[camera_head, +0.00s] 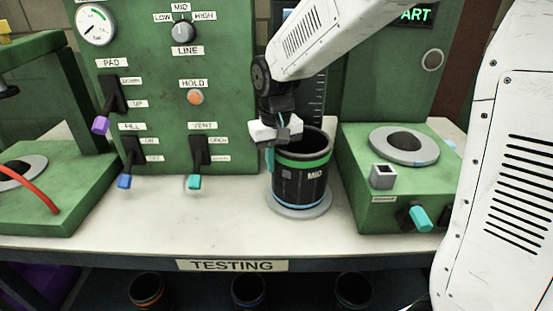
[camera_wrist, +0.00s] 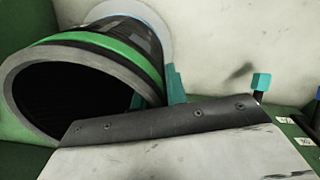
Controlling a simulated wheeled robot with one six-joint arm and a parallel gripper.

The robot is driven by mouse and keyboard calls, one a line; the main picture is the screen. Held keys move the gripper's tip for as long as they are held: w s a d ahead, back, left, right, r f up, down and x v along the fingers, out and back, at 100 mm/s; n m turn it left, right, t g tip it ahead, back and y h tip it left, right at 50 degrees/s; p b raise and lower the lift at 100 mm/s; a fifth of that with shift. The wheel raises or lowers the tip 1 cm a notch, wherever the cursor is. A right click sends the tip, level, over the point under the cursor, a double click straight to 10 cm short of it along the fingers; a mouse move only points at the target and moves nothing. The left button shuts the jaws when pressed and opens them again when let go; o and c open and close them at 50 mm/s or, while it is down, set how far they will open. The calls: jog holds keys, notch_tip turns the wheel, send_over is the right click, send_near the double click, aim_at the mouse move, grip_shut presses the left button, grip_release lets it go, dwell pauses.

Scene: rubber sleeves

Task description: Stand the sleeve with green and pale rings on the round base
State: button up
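The dark sleeve (camera_head: 300,178), marked MID, has a green ring near its top and a pale blue ring at its bottom. It is upright, with its lower end at the round grey base (camera_head: 300,211) on the bench; whether it is fully seated is hard to tell. In the wrist view the sleeve (camera_wrist: 100,38) shows its dark open mouth, with the pale base (camera_wrist: 150,12) behind it. My gripper (camera_head: 272,150) is at the sleeve's upper left rim. Its teal fingertips (camera_wrist: 156,93) pinch the wall, one inside and one outside.
A green panel (camera_head: 150,80) with levers stands behind and left. A green unit (camera_head: 388,195) with a round disc (camera_head: 404,146) and teal knob stands close on the right. Several sleeves (camera_head: 248,290) sit below the bench. The bench front (camera_head: 120,230) is clear.

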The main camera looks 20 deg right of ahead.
jog(key=shift+o, duration=0.9)
notch_tip(320, 180, up, 12)
jog(key=shift+r, duration=0.2)
jog(key=s+d+f, duration=0.1)
jog(key=s+d, duration=0.1)
jog(key=s, duration=0.6)
jog(key=s+d+f+t, duration=0.1)
jog(key=s+d+f, duration=0.1)
jog(key=s, duration=0.7)
jog(key=s+d+f+m, duration=0.1)
jog(key=s+d, duration=0.3)
jog(key=s, duration=0.5)
jog(key=shift+d+f, duration=0.2)
jog(key=shift+d, duration=0.05)
